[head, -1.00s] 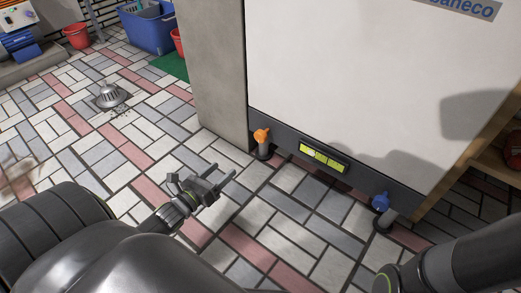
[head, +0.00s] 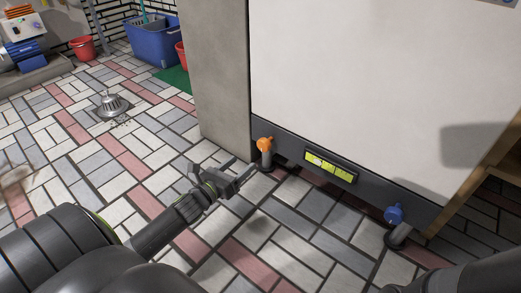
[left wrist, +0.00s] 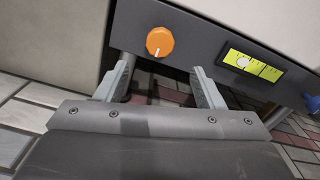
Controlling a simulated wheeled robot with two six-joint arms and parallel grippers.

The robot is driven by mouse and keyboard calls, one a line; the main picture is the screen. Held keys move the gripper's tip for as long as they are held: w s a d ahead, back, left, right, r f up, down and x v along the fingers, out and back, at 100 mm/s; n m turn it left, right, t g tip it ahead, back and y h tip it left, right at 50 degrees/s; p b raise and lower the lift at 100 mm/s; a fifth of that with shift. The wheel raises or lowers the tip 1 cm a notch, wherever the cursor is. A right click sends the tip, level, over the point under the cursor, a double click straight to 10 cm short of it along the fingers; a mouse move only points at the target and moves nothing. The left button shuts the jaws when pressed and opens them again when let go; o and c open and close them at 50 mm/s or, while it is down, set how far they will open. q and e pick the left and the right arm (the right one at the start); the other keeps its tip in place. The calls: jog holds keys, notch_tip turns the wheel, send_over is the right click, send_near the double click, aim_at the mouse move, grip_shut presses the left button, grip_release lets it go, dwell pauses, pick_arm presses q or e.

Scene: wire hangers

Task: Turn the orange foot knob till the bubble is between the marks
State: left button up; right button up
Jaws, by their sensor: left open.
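The orange foot knob (head: 264,144) sits at the lower left corner of the white cabinet. It also shows in the left wrist view (left wrist: 160,41), with a pale pointer line aimed downward. The yellow-green level vial (head: 342,172) is set in the dark base strip to its right. In the left wrist view, the pale bubble (left wrist: 243,62) lies in the left part of the vial (left wrist: 266,71). My left gripper (head: 243,168) is open and empty, pointed at the base just short of the knob. The knob appears between and beyond its fingertips (left wrist: 162,65), apart from them. My right gripper is out of view.
A blue knob (head: 394,214) is on the right foot of the white cabinet (head: 370,80). A concrete pillar (head: 212,70) stands close left of the orange knob. A wooden edge (head: 470,190) is at the right. The tiled floor in front is clear, with a drain (head: 110,103) further left.

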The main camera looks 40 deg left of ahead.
aim_at(262, 147)
pick_arm(q)
jog(key=w, duration=0.3)
jog(key=w+p, duration=0.1)
jog(key=w, duration=0.2)
jog(key=w+p, duration=0.1)
jog(key=w, duration=0.2)
jog(key=shift+d, duration=0.4)
jog(key=shift+w, duration=0.65)
jog(key=c, duration=1)
